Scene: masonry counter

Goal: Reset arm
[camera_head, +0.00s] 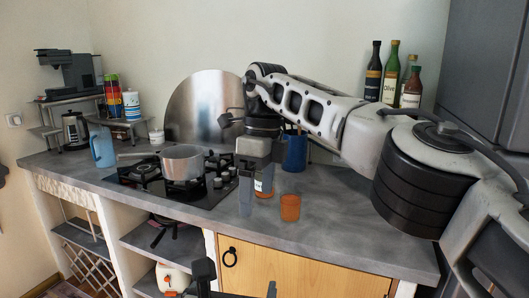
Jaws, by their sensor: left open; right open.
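My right gripper (256,196) points down over the counter (340,215), its arm reaching in from the right. Its fingers are apart. A small container with an orange and white label (264,183) shows between or just behind the fingers; I cannot tell whether they touch it. A small orange cup (290,207) stands upright on the counter just right of this gripper, apart from it. My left gripper (238,287) is low at the bottom edge, in front of the wooden cabinet door, open and empty, partly cut off by the frame.
A steel pot (182,162) sits on the black gas hob (150,181). A blue mug (295,152) stands behind the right gripper. Several bottles (391,75) stand at the back right. A blue jug (102,147) and kettle (75,130) are at left. The front right counter is clear.

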